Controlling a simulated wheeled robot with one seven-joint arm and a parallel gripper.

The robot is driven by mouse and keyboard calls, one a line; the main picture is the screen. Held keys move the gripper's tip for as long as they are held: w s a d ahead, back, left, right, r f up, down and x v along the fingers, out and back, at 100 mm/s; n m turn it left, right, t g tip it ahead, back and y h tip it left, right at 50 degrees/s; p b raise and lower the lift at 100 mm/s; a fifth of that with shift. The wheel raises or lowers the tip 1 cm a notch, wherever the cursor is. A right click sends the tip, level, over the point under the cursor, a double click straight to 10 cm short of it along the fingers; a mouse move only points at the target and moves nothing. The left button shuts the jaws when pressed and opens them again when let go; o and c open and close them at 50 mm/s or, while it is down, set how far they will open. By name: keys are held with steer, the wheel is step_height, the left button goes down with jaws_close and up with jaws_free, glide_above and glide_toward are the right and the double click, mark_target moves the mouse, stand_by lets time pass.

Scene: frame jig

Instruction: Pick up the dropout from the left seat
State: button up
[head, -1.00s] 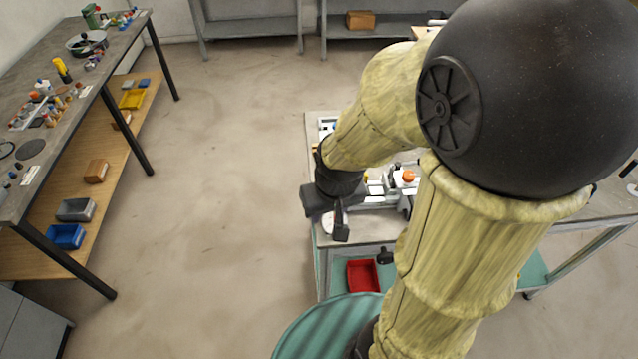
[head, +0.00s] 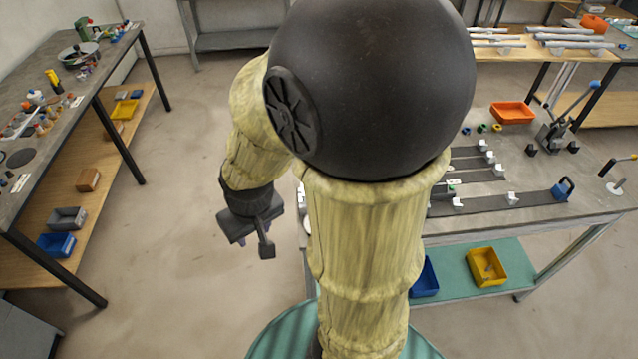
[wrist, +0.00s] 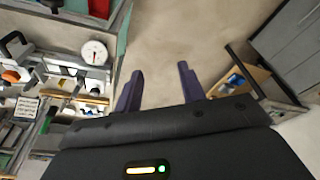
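My gripper (head: 264,243) hangs over open floor just left of the workbench (head: 590,205) in the head view. In the wrist view its two dark fingers (wrist: 158,82) stand well apart, with only bare floor between them. I cannot make out the dropout or the left seat for certain in either view. My arm hides the left part of the bench top in the head view. The wrist view shows the crowded bench edge on the left, with jig parts too small and cut off to name.
A white round dial (wrist: 94,52) stands on the bench near the fingers. On the bench lie dark rails (head: 510,203), an orange tray (head: 512,112) and a lever press (head: 560,132). A yellow bin (head: 487,267) sits on the lower shelf. Floor is clear left of my gripper.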

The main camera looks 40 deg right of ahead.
steer(key=shift+w, duration=0.1)
steer(key=w+d+f+m+t+h+b, duration=0.1)
steer(key=w+d+m+t+h+b, duration=0.2)
steer(key=w, duration=0.7)
steer(key=w+d+f+m+t+h+b, duration=0.1)
steer(key=w+d+m+t, duration=0.15)
steer(key=w+m, duration=0.5)
steer(key=w+d+f+m+g+h+b, duration=0.1)
steer(key=w+d+f+m+g+h, duration=0.15)
steer(key=d+h, duration=0.35)
steer(key=s+d+f+m+g+h+b, duration=0.1)
steer(key=s+d+f+m+g+h, duration=0.1)
steer(key=s+m+g, duration=0.3)
steer(key=shift+s+d+g+h+b, duration=0.45)
steer(key=shift+s+h, duration=0.35)
steer(key=shift+s, duration=0.4)
steer(key=shift+d+f, duration=0.1)
steer(key=shift+d, duration=0.05)
